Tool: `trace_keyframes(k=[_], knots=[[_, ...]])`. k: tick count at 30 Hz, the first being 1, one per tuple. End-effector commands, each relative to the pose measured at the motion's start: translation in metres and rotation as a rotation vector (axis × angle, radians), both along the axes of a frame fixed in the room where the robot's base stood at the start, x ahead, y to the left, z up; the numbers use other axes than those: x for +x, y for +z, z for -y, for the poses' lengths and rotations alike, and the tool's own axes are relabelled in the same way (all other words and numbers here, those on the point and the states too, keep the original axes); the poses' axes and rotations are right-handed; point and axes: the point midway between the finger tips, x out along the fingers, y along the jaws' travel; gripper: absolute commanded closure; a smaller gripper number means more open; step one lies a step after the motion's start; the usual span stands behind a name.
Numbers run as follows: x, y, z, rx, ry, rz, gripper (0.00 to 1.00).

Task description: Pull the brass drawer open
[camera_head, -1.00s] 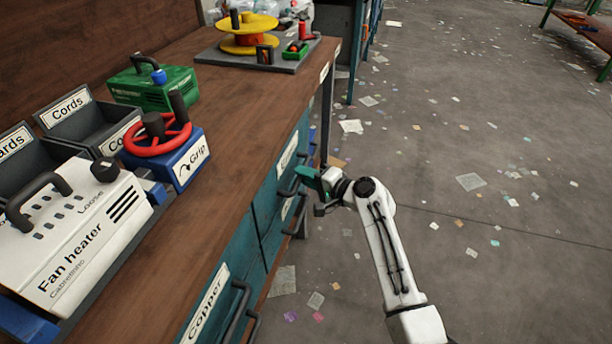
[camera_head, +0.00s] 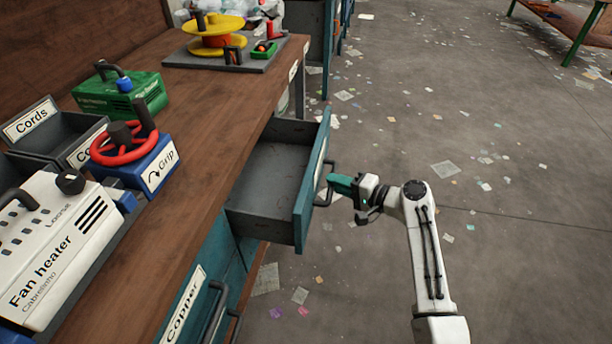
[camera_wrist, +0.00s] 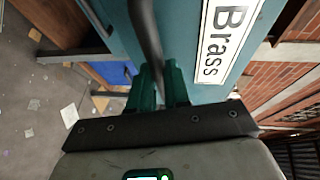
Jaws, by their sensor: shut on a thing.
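The brass drawer (camera_head: 270,195) is pulled well out from the bench in the head view, and its grey inside looks empty. Its teal front carries a white label reading "Brass" (camera_wrist: 228,42) in the wrist view. My gripper (camera_head: 335,184) is at the drawer's dark bar handle (camera_head: 325,180), on the outer side of the front. In the wrist view my teal fingers (camera_wrist: 158,85) are shut on the handle (camera_wrist: 146,38).
The "Copper" drawer (camera_head: 182,306) below left is shut, with dark handles sticking out. On the wooden bench (camera_head: 205,125) stand a fan heater (camera_head: 58,250), a blue box with a red wheel (camera_head: 150,165) and a green box (camera_head: 140,95). The floor to the right is open, with scattered paper scraps.

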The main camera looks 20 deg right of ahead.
Motion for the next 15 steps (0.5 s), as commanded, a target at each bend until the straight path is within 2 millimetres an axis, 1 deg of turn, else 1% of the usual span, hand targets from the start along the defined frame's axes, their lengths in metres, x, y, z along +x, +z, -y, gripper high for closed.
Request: trace_keyframes(k=[1,6,9,15], knots=[[-0.012,0.000,0.017,0.001,-0.008,-0.002,1.00],[-0.043,0.000,0.060,0.001,-0.007,-0.002,1.00],[-0.058,0.000,0.080,0.001,-0.005,-0.001,1.00],[-0.079,-0.001,0.109,0.000,-0.002,-0.001,1.00]])
